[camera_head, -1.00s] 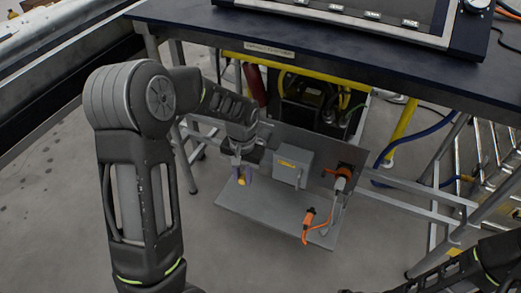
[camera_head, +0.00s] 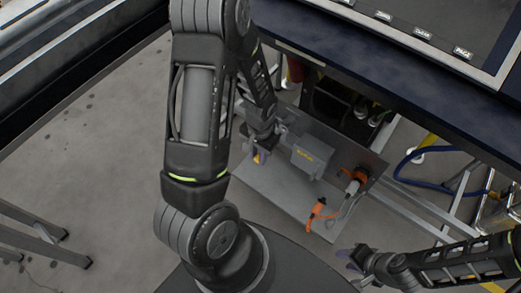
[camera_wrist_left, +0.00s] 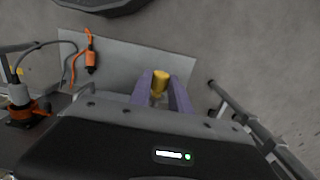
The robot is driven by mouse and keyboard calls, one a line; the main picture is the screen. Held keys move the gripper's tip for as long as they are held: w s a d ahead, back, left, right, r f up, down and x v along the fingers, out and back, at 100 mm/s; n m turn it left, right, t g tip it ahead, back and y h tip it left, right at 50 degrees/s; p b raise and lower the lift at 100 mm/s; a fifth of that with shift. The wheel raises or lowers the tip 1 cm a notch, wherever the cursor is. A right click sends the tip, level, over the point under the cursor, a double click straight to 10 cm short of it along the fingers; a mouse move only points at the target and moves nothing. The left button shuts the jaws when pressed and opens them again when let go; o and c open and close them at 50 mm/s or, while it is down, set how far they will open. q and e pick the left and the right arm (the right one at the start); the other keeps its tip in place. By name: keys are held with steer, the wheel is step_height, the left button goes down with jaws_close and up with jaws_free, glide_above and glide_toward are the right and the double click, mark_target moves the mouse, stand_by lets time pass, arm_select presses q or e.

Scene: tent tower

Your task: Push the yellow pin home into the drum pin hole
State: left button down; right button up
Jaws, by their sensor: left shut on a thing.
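The yellow pin (camera_head: 257,159) shows as a small yellow piece at my left gripper (camera_head: 261,156) in the head view, over the left part of a grey plate. In the left wrist view the yellow pin (camera_wrist_left: 160,80) sits between the two purple fingers of my left gripper (camera_wrist_left: 161,84), which is shut on it. The pin's far end points away from the wrist camera. My right gripper (camera_head: 348,260) is low at the right in the head view, with nothing visible in it; its opening is unclear. I cannot make out the drum pin hole in either view.
A grey panel with a flat plate (camera_head: 275,196) carries a grey box (camera_head: 311,158) with a yellow label. An orange connector (camera_head: 354,182) and an orange-handled piece (camera_head: 316,213) on a cable are to its right. A dark table (camera_head: 400,105) overhangs behind.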

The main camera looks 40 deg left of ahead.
arm_select(q)
steer(key=shift+s+r, duration=0.1)
steer(key=shift+s, duration=0.05)
steer(key=shift+w+a+b, duration=0.1)
steer(key=shift+w+b, duration=0.5)
steer(key=shift+w, duration=2.35)
steer(key=shift+w+b, duration=0.8)
steer(key=shift+w, duration=1.85)
steer(key=c, duration=1.1)
jaws_free()
